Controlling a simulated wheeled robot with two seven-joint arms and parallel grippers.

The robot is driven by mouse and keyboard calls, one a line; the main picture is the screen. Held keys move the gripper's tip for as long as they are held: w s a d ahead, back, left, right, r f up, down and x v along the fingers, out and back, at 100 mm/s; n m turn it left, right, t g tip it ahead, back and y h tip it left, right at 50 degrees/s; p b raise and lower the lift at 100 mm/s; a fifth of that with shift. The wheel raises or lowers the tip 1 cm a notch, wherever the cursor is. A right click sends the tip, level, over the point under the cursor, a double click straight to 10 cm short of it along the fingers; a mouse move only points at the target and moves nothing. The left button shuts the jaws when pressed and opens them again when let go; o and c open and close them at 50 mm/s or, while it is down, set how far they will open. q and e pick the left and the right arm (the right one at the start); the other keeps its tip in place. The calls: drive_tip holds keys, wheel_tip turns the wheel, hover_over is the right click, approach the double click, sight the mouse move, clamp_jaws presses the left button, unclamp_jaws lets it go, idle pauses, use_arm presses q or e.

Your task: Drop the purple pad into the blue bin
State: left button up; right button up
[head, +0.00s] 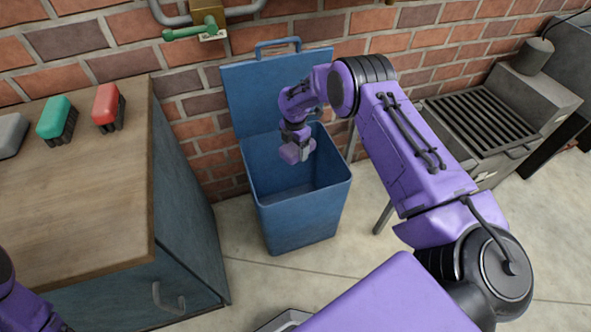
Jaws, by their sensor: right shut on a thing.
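The blue bin (300,222) stands on the floor against the brick wall. Its lid (262,92) is tipped up against the wall, so its top is open. My right gripper (300,148) is shut on the purple pad (291,154) and holds it over the bin's opening, near the back rim. The pad is small here and partly hidden by the gripper. My left gripper is out of the picture; only a piece of my left arm shows at the bottom left corner.
A wooden-topped cabinet (90,200) stands left of the bin. On it are a red-topped pad (106,104), a green-topped pad (55,117) and a grey one (11,134). A grill (483,118) stands at the right.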

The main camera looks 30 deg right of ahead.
drive_tip(key=o, duration=1.1)
drive_tip(key=shift+r, duration=0.2)
wheel_tip(320, 180, up, 10)
drive_tip(key=shift+r+p, duration=0.15)
drive_tip(key=shift+p, duration=0.3)
